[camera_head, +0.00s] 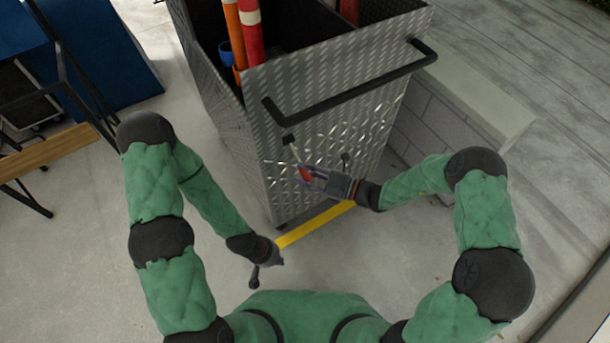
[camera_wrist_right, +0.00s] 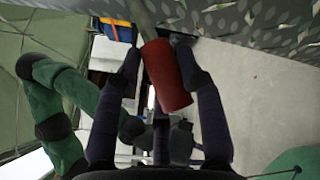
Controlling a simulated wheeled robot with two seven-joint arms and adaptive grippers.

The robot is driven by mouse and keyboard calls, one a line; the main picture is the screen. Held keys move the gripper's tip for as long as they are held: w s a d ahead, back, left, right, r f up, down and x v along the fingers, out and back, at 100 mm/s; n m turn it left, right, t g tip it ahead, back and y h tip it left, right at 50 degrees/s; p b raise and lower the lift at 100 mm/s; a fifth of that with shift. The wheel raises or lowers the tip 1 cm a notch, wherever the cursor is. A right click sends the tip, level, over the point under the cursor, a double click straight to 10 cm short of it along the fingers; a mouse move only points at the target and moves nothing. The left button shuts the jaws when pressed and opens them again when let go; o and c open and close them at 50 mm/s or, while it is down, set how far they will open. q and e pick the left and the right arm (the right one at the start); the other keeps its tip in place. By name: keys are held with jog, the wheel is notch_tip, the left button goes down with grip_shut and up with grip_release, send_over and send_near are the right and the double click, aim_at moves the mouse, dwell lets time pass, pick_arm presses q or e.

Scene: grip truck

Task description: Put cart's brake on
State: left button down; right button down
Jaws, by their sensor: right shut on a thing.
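The cart (camera_head: 330,115) is a tall open box of patterned metal plate, standing in front of me. Its brake lever is a thin pale rod with a red grip (camera_head: 304,173) on the near wall, below a small dark mount. My right gripper (camera_head: 313,177) is shut on the red grip. In the right wrist view the red grip (camera_wrist_right: 167,75) sits between the two dark fingers, with the rod (camera_wrist_right: 142,16) running to the top edge. My left gripper (camera_head: 268,262) hangs low and apart from the lever, near the left end of a yellow bar; its fingers are unclear.
A black push handle (camera_head: 350,92) crosses the cart's near wall above the lever. The yellow bar (camera_head: 315,223) runs low along the cart's base. Orange and red poles (camera_head: 250,32) stand inside. A low block wall (camera_head: 440,125) is right; a wooden bench (camera_head: 50,150) is left.

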jog(key=shift+s+a+f, duration=0.1)
jog(key=shift+s+f, duration=0.25)
jog(key=shift+f, duration=0.25)
jog(key=c, duration=0.7)
grip_release()
jog(key=shift+c, duration=0.2)
jog(key=shift+w+r, duration=0.1)
jog(key=shift+r, duration=0.15)
jog(key=shift+d, duration=0.2)
jog(key=v, duration=1.2)
jog(key=shift+f, duration=0.15)
jog(key=shift+a, duration=0.1)
